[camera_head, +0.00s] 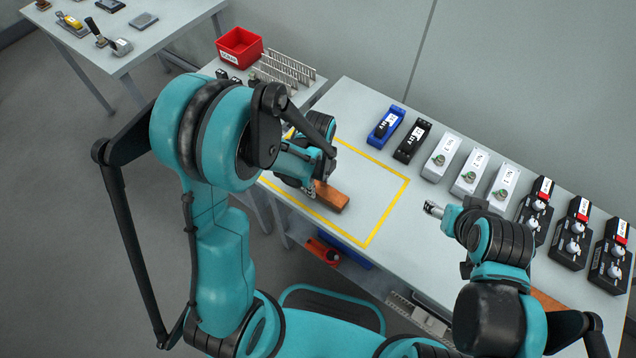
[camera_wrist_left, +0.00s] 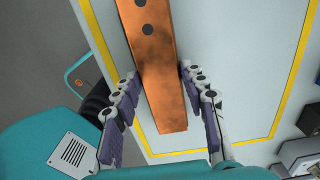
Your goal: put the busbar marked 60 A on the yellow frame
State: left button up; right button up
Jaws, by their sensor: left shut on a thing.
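A copper-coloured busbar (camera_head: 331,197) is at my left gripper (camera_head: 311,187), over the area inside the yellow frame (camera_head: 387,214) on the grey table. In the left wrist view the busbar (camera_wrist_left: 158,75) runs between the fingers of my left gripper (camera_wrist_left: 162,86), which is shut on it. Two dark holes show near its far end. I see no rating mark on it, and I cannot tell whether it touches the table. Another copper-coloured piece (camera_head: 547,300) shows partly behind my right arm. My right gripper (camera_head: 432,209) is over the table, right of the frame; its fingers are too small to read.
Along the back stand a blue device (camera_head: 386,127), a black one (camera_head: 412,141), several white boxes (camera_head: 441,158) and several black units (camera_head: 570,235). A red bin (camera_head: 240,47) and slotted duct pieces (camera_head: 285,70) are at the back left. The right part inside the frame is clear.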

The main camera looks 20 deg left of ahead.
pick_arm(q)
jog(key=shift+f, duration=0.2)
jog(key=o, duration=1.2)
jog(key=shift+r, duration=0.1)
jog(key=shift+r, duration=0.25)
notch_tip(320, 180, up, 11)
jog(key=p, duration=0.4)
notch_tip(320, 180, up, 8)
jog(key=n+t, duration=0.3)
jog(key=n, duration=0.7)
send_over(318, 186)
jog(key=s+a, duration=0.2)
jog(key=s, duration=0.2)
jog(key=s+r+n+t, duration=0.1)
jog(key=n, duration=0.3)
jog(key=s+a+r+n+t, duration=0.1)
jog(key=s+n, duration=0.1)
jog(key=n, duration=0.2)
jog(key=s+a+r+n+t, duration=0.1)
jog(key=s+n+t, duration=0.1)
jog(key=n, duration=0.2)
jog(key=shift+a+r, duration=0.15)
jog(key=shift+r, duration=0.25)
